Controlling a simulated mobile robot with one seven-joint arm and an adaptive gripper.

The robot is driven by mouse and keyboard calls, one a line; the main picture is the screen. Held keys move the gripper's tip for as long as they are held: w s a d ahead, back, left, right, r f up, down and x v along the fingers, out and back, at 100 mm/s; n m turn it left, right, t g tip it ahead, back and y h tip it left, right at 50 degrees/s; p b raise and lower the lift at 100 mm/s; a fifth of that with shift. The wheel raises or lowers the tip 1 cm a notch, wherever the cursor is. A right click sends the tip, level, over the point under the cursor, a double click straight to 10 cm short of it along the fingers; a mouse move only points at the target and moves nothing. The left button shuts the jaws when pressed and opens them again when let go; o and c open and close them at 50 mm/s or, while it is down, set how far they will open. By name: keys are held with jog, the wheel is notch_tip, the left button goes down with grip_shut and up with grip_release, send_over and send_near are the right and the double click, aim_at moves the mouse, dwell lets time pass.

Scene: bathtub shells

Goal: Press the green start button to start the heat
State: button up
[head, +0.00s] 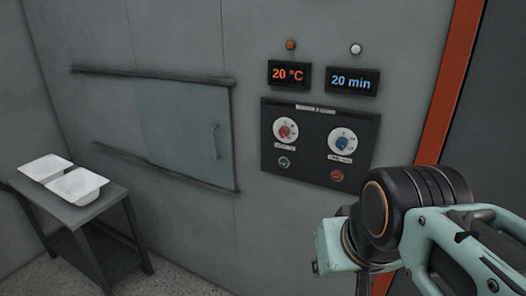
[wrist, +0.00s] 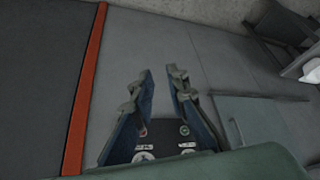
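The green start button (head: 284,162) is a small round button at the lower left of the dark control panel (head: 310,168). It also shows in the wrist view (wrist: 184,130), where the panel appears upside down near the bottom. A red button (head: 337,175) sits at the panel's lower right. In the wrist view my gripper (wrist: 160,73) has its two fingers apart with nothing between them, in front of the wall. The panel shows behind and between the fingers. In the head view my arm is at the lower right, apart from the panel, and the fingertips cannot be made out.
Red-marked (head: 285,131) and blue-marked (head: 342,141) dials sit above the buttons. Displays read 20 °C (head: 289,74) and 20 min (head: 353,81), below orange and white lamps. A sliding door (head: 180,125) is left of the panel. A table (head: 85,212) bears two white tubs (head: 77,186).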

grip_shut()
dwell(1.0)
